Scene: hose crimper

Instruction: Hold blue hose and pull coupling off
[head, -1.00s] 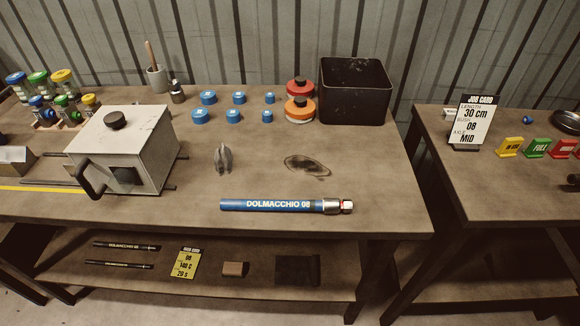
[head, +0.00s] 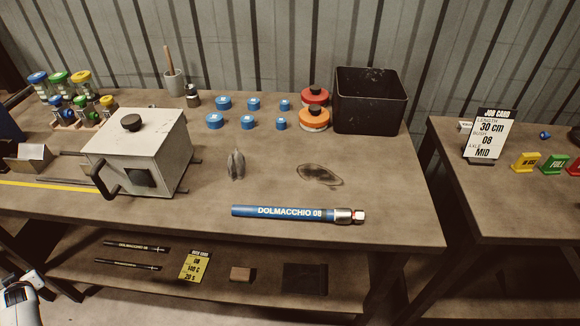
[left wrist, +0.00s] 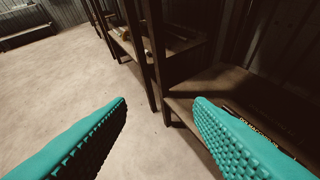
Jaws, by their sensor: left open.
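The blue hose (head: 270,211), printed DOLMACCHIO 08, lies flat near the front edge of the table. The silver coupling (head: 348,216) is on its right end, with a hex nut at the tip. My left gripper (left wrist: 160,115) shows in the left wrist view with its two teal ribbed fingers wide apart and nothing between them. It points at the floor and the table legs, away from the hose. In the head view a white part of my left arm shows at the lower left corner. My right gripper is not in view.
A white box machine with a black handle (head: 141,150) stands left of the hose. A black bin (head: 370,100), orange and red pots and several blue caps stand behind. A lower shelf (head: 215,290) runs beneath. The tabletop around the hose is mostly clear.

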